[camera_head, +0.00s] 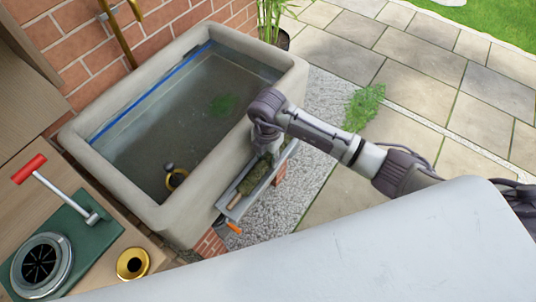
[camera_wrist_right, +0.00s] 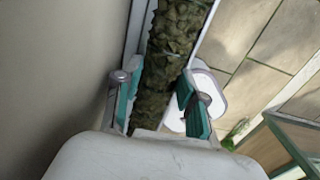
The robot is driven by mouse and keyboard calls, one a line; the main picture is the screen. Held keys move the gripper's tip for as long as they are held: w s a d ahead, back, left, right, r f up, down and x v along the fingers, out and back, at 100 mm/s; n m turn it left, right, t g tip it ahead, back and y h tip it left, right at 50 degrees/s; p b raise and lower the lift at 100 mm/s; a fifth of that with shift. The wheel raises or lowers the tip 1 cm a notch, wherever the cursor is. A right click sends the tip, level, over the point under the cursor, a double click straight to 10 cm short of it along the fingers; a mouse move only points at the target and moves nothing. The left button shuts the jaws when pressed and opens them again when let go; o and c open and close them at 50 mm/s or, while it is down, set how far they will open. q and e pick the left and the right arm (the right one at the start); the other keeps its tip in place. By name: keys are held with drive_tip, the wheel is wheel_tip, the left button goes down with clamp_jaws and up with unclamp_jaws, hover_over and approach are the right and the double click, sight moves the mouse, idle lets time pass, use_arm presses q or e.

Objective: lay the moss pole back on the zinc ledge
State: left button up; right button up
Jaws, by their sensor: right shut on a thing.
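The moss pole (camera_head: 252,178), a green-brown mossy rod with a bare wooden end, lines up with the zinc ledge (camera_head: 233,211), a grey trough along the stone basin's right side. The pole is in or just above the ledge; I cannot tell whether it rests on it. My right gripper (camera_head: 266,150) is over the pole's upper part and shut on it. In the right wrist view the pole (camera_wrist_right: 172,45) runs between the teal finger pads (camera_wrist_right: 158,103), with the ledge's pale edges on both sides. The pole's far end is hidden by the gripper. My left gripper is not in view.
The stone basin (camera_head: 183,215) holds water, a green plant clump (camera_head: 222,105) and a brass item (camera_head: 176,179). An orange item (camera_head: 234,228) is below the ledge's near end. A red-handled tool (camera_head: 62,188) lies on the left bench. Gravel (camera_head: 320,120) and paving lie right.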

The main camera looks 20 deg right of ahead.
drive_tip(key=shift+f, duration=0.25)
idle(0.4)
drive_tip(key=o, duration=1)
drive_tip(key=shift+r, duration=0.1)
drive_tip(key=shift+w+r, duration=0.1)
drive_tip(key=shift+r, duration=0.05)
wheel_tip(320, 180, up, 12)
drive_tip(key=shift+f, duration=0.2)
